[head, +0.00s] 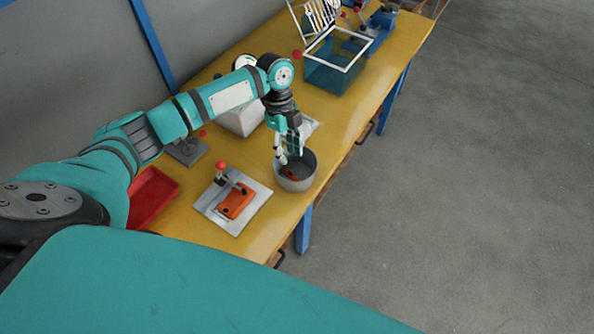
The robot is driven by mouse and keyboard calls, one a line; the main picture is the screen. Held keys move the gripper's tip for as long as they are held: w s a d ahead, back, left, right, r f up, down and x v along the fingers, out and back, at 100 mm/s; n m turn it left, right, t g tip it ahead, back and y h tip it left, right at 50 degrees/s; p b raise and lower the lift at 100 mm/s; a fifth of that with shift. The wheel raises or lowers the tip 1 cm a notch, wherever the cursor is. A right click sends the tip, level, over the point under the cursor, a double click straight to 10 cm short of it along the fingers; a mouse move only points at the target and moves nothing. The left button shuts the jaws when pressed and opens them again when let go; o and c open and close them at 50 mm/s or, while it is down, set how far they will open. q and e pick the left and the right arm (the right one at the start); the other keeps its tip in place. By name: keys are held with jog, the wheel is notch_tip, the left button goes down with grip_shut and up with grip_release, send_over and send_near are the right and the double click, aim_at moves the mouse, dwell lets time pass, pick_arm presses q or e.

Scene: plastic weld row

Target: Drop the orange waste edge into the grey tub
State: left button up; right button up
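The grey tub (297,184) stands near the front edge of the yellow bench. A small orange piece (289,174), which looks like the waste edge, shows low inside the tub. My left gripper (290,157) points down over the tub's mouth, at its back left side. Its fingers look spread apart, with nothing visible between them. The fingertips hide part of the tub's inside. My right gripper is not in view.
An orange part (236,200) sits in a red-knobbed clamp on a grey plate (218,216). A red tray (152,197) lies at left, a white box (241,119) behind my gripper. A blue bin with a white rim (335,76) stands farther along. Open floor lies right.

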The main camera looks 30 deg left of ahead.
pick_arm(q)
jog(key=v, duration=1.2)
jog(key=shift+f, duration=0.15)
